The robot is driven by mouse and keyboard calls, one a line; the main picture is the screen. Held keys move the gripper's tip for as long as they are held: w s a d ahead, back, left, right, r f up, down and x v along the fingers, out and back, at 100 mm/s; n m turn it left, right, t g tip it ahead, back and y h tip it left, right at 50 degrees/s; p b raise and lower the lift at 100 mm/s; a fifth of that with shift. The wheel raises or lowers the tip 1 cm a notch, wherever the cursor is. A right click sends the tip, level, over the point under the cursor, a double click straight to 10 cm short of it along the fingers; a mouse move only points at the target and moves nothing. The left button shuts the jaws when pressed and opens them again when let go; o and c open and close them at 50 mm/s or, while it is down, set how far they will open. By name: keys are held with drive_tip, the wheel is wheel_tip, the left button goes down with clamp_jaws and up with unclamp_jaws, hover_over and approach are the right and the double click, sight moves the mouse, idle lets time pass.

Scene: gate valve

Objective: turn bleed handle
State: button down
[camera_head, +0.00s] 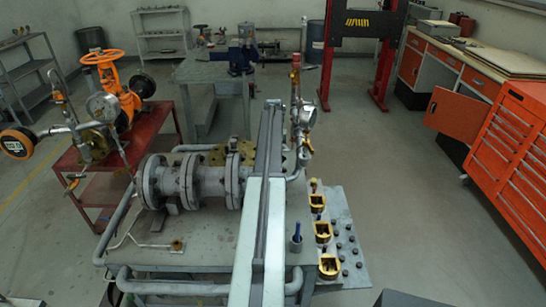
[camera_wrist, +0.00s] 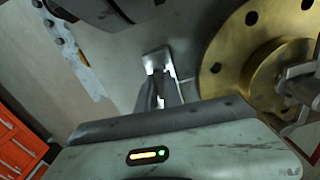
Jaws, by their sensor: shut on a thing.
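In the wrist view my gripper (camera_wrist: 160,92) is shut, with its narrow fingers meeting around a pale metal piece (camera_wrist: 155,60). This piece appears to be the bleed handle, though the fingers hide much of it. A brass flange (camera_wrist: 238,75) with bolt holes is close on the right. In the head view my arm reaches away over the workbench and hides the gripper and the handle. The grey flanged pipe body (camera_head: 208,181) lies on the bench left of my arm, with brass parts (camera_head: 240,150) behind it.
A pressure gauge (camera_head: 307,116) on a vertical pipe stands right of my arm. Yellow holders (camera_head: 322,232) line the bench's right side. A red stand (camera_head: 95,190) with an orange handwheel (camera_head: 104,57) is at left. An orange tool cabinet (camera_head: 510,145) is at right. Open floor separates it from the bench.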

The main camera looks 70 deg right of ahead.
drive_tip(key=shift+s+a, duration=0.1)
drive_tip(key=shift+s, duration=0.1)
drive_tip(key=c, duration=1.5)
unclamp_jaws()
wheel_tip(320, 180, up, 8)
drive_tip(key=p, duration=0.8)
drive_tip(key=shift+f, duration=0.1)
